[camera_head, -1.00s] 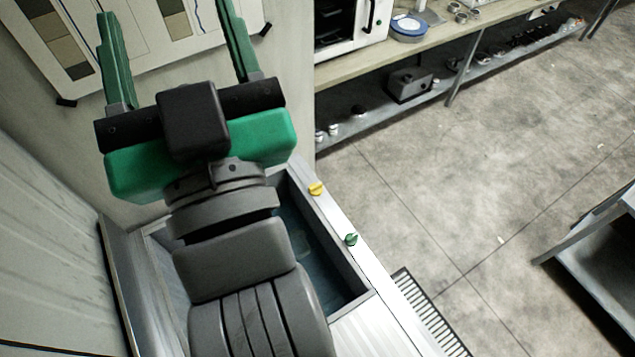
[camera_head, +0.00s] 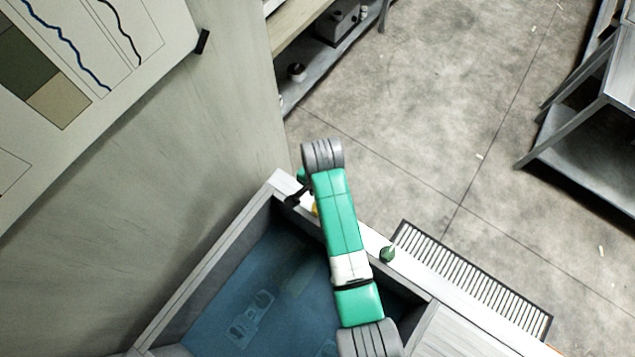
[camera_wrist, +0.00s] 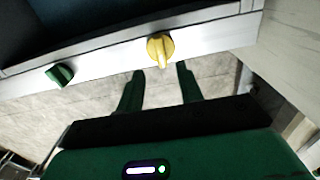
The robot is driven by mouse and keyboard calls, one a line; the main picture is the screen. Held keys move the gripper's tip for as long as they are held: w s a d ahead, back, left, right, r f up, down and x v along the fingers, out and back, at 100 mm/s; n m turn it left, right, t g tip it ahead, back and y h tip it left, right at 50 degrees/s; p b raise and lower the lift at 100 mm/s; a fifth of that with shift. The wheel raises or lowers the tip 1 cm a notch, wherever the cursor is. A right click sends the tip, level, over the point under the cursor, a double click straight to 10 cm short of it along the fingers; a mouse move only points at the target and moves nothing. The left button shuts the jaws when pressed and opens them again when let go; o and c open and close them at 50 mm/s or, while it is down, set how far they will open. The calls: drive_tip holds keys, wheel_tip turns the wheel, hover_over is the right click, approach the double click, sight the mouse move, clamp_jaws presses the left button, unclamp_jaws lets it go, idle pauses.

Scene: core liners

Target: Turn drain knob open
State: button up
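Two knobs sit on the metal rim of a sink basin; no label shows which is the drain knob. The yellow knob (camera_wrist: 159,48) has a ridge handle and lies just ahead of my fingertips in the wrist view. In the head view the yellow knob (camera_head: 315,209) is mostly hidden behind my arm. The green knob (camera_head: 388,254) is further along the rim, and in the wrist view the green knob (camera_wrist: 60,76) is to the left. My gripper (camera_wrist: 160,71) is open and empty, its fingers apart, with the yellow knob in line with the gap. Contact cannot be told.
The sink basin (camera_head: 250,300) holds bluish water. A pale wall (camera_head: 190,180) stands at the left, close to the rim's end. A floor grate (camera_head: 470,280) lies beside the sink. A metal shelf stand (camera_head: 580,150) is at right. The floor between is clear.

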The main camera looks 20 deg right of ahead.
wheel_tip(320, 180, down, 7)
drive_tip(key=shift+f+b, duration=0.1)
drive_tip(key=shift+b, duration=0.25)
clamp_jaws()
